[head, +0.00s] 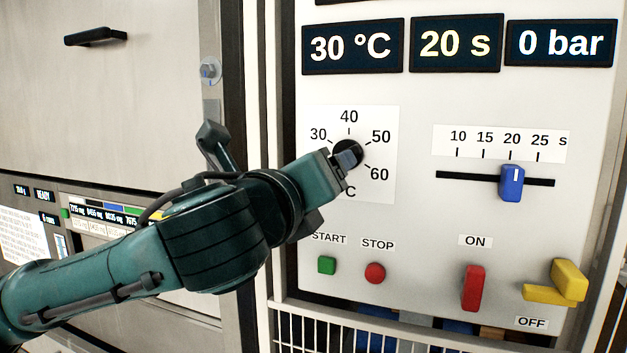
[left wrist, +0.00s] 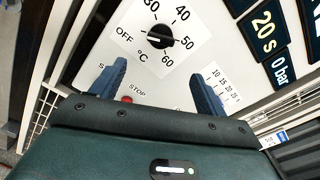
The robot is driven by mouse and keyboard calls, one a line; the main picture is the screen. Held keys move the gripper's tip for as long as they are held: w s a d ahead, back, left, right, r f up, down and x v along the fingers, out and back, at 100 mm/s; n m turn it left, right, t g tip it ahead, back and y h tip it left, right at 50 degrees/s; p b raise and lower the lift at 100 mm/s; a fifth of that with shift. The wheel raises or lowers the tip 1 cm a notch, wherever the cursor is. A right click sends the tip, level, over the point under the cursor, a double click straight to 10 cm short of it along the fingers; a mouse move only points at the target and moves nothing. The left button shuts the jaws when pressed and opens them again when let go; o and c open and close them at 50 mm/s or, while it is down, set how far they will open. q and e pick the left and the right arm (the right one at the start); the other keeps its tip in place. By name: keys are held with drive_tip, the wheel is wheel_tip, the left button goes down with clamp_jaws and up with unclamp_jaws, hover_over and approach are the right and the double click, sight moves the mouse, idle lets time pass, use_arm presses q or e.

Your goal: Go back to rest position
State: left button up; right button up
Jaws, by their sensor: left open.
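My left gripper (head: 346,158) is in front of the temperature dial (head: 346,148) and partly hides it in the head view. In the left wrist view, the gripper (left wrist: 158,76) is open and its two blue fingers stand apart with nothing between them. The fingers are not closed on the dial. The gap to the panel is hard to judge. My right gripper is not in view.
The displays read 30 °C (head: 352,46), 20 s (head: 455,43) and 0 bar (head: 560,43). The blue slider (head: 512,182) stands at 20. Below are a green START button (head: 327,265), a red STOP button (head: 375,273), a red switch (head: 473,288) and a yellow handle (head: 567,281).

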use_arm(q)
wheel_tip(320, 180, down, 28)
drive_tip(key=a+n+g+h+p, duration=0.1)
drive_tip(key=n+g+h+p, duration=0.2)
drive_tip(key=n, duration=1.4)
drive_tip(key=s+a+f+n+g+y, duration=0.1)
drive_tip(key=s+a+f+n+y, duration=0.1)
drive_tip(key=s+a+f+n, duration=0.2)
drive_tip(key=s+a+f+n+g+y+p, duration=0.1)
drive_tip(key=s+a+f+n, duration=0.3)
drive_tip(key=s+f, duration=0.4)
drive_tip(key=s+a+f+n+g+y, duration=0.1)
drive_tip(key=s+a+f+n+y, duration=0.1)
drive_tip(key=s+a+f+n, duration=0.2)
drive_tip(key=s+f+n, duration=0.1)
drive_tip(key=s+f, duration=0.2)
drive_tip(key=f, duration=0.4)
drive_tip(key=shift+a+n+y, duration=0.4)
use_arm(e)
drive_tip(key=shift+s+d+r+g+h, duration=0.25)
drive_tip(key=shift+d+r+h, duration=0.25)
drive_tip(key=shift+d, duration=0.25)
use_arm(q)
drive_tip(key=shift+s+f, duration=0.1)
